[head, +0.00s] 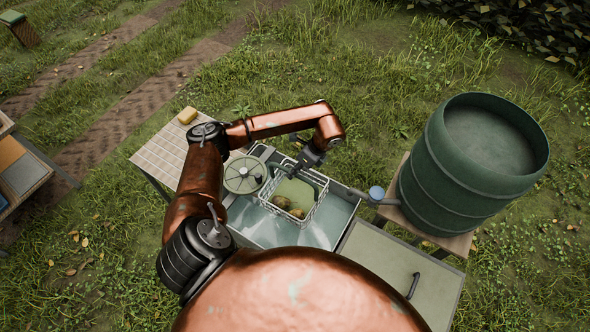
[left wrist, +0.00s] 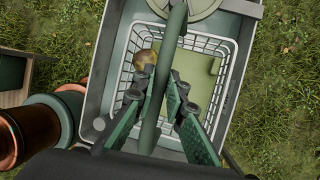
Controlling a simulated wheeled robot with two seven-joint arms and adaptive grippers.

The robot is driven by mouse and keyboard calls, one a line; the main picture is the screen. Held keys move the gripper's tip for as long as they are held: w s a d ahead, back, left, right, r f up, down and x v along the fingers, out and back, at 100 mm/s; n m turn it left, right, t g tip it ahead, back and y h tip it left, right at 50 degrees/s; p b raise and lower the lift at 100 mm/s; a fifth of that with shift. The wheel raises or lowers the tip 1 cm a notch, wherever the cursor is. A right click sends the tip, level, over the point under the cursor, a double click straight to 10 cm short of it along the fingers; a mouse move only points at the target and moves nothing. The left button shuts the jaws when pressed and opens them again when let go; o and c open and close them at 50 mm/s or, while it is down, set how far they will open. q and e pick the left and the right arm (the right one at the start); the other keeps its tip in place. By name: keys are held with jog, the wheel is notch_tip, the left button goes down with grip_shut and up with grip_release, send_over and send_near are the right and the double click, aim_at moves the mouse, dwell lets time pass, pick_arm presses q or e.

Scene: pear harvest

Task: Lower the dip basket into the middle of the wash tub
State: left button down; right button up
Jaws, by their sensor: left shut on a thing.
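The dip basket (head: 322,206) is a white wire basket with a green panel and a few brownish pears (head: 283,203) in it. It is over the grey wash tub (head: 262,233), toward the tub's far side in the head view; I cannot tell how far its bottom is from the water. My left gripper (head: 306,160) is above the basket, its fingers closed around a green bar (left wrist: 176,40) that crosses over the basket in the left wrist view. The basket (left wrist: 235,75) shows below the fingers (left wrist: 168,100), inside the tub's outline. My right gripper is not in view.
A round green disc (head: 245,175) sits at the tub's left side. A large green barrel (head: 470,170) with a tap (head: 376,194) stands right. A flat board with a handle (head: 400,275) is front right.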

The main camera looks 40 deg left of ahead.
pick_arm(q)
jog(key=b, duration=0.3)
send_over(294, 198)
notch_tip(294, 198, down, 5)
notch_tip(294, 198, down, 17)
jog(key=b, duration=1.1)
jog(key=shift+r+b, duration=0.1)
jog(key=shift+b, duration=0.2)
jog(key=shift+f+b, duration=0.7)
jog(key=shift+f, duration=0.6)
jog(key=shift+s+f+p, duration=0.15)
jog(key=shift+s+f, duration=0.2)
jog(key=shift+s, duration=0.25)
jog(key=shift+s+f+p, duration=0.15)
jog(key=shift+s+f, duration=0.2)
jog(key=shift+s, duration=0.2)
jog(key=c, duration=1.9)
grip_release()
jog(key=shift+w+r, duration=0.15)
jog(key=shift+w, duration=0.05)
